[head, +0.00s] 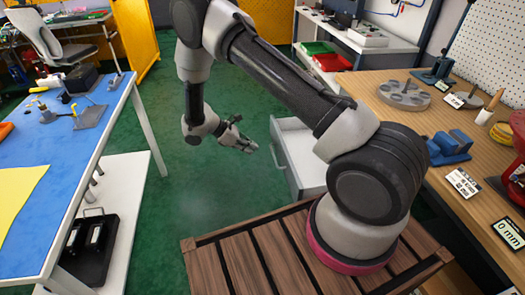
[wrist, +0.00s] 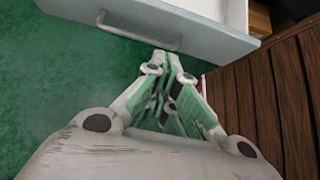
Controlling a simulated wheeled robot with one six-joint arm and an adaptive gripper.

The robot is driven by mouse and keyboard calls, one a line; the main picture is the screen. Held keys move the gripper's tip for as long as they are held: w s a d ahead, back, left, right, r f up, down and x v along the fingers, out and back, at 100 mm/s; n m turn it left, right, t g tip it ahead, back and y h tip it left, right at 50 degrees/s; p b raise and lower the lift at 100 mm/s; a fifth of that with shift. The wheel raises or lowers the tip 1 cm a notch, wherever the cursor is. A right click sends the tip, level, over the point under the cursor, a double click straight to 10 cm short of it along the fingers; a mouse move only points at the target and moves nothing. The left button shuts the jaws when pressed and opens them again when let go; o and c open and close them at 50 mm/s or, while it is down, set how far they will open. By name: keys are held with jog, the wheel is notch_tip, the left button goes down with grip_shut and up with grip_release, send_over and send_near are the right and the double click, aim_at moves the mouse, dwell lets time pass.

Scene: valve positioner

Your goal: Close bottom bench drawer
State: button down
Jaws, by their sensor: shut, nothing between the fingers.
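The bench drawer (head: 302,165) is pulled out from under the wooden workbench at right, and its white inside shows. In the head view its grey front (head: 285,170) faces my gripper (head: 253,148), which is to its left, low above the green floor. In the wrist view the drawer front (wrist: 190,30) with its bar handle (wrist: 140,30) crosses the top. My gripper (wrist: 172,58) is shut and empty, its tips pointing toward the drawer front. A small gap seems to lie between them; whether they touch is hard to tell. The bench's other drawers are hidden behind my arm.
The workbench (head: 455,205) carries a blue vise (head: 450,147), a round metal flange (head: 404,95) and label cards. A blue-topped table (head: 60,145) stands at left. A brown slatted platform (wrist: 265,115) lies right of my gripper in the wrist view.

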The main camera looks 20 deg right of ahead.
jog(key=shift+s+d+r+x, duration=0.1)
jog(key=shift+d+r+x, duration=0.25)
jog(key=shift+x, duration=1.7)
jog(key=shift+s+d+r+x, duration=0.1)
jog(key=shift+d+r+x, duration=0.2)
jog(key=shift+x, duration=1.75)
jog(key=shift+s+d+r+x, duration=0.1)
jog(key=shift+d+r+x, duration=0.25)
jog(key=shift+x, duration=1.7)
jog(key=shift+d, duration=0.1)
